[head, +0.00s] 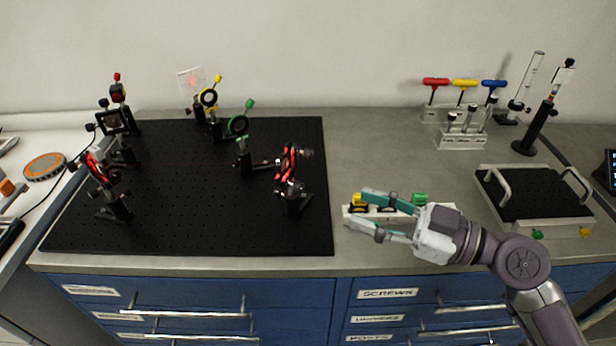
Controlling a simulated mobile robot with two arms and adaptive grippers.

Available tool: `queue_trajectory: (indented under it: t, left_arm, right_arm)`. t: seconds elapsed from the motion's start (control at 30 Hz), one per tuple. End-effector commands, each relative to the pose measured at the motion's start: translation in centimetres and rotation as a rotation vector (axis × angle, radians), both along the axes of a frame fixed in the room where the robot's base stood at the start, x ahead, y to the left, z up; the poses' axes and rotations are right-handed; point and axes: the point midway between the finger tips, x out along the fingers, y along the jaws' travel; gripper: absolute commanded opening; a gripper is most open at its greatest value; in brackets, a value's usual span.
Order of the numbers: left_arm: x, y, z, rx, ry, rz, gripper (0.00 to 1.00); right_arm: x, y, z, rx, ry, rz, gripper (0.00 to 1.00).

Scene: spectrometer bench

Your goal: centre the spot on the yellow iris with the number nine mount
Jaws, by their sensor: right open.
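The yellow iris (209,97), a black ring with a yellow knob, stands upright at the back of the black breadboard. A clear card (192,83) behind it shows a faint red spot, left of the iris ring. A red-and-black mirror mount (290,165) stands at the board's right; another (97,168) stands at its left. No number nine is readable on either. A green iris (238,124) stands in front of the yellow one. My right gripper (366,209) is open, right of the board, over a white holder. My left gripper is out of view.
The white holder (440,208) carries yellow and green-topped parts. The breadboard (190,215) has clear space at its front. Coloured hex drivers (465,84) stand at the back right. A handled black plate (535,207) lies at the far right.

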Motion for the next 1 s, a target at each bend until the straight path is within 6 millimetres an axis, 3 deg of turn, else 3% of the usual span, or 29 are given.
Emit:
queue_trajectory:
  t: [0.03,0.2,0.5,0.93,1.0]
  left_arm:
    - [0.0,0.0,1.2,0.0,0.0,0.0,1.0]
    - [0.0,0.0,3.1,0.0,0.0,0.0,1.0]
    - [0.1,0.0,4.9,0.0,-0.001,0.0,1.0]
    - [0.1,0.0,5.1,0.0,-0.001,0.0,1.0]
    - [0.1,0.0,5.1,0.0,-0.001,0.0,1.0]
  right_arm:
    - [0.6,1.0,0.7,0.006,0.001,0.0,0.43]
    - [2.3,4.4,0.7,0.007,0.002,0.0,0.43]
    - [4.4,8.7,0.3,0.004,0.003,-0.001,0.43]
    - [4.8,9.7,0.0,0.001,0.002,-0.001,0.43]
    - [4.8,9.7,0.0,0.001,0.002,-0.001,0.33]
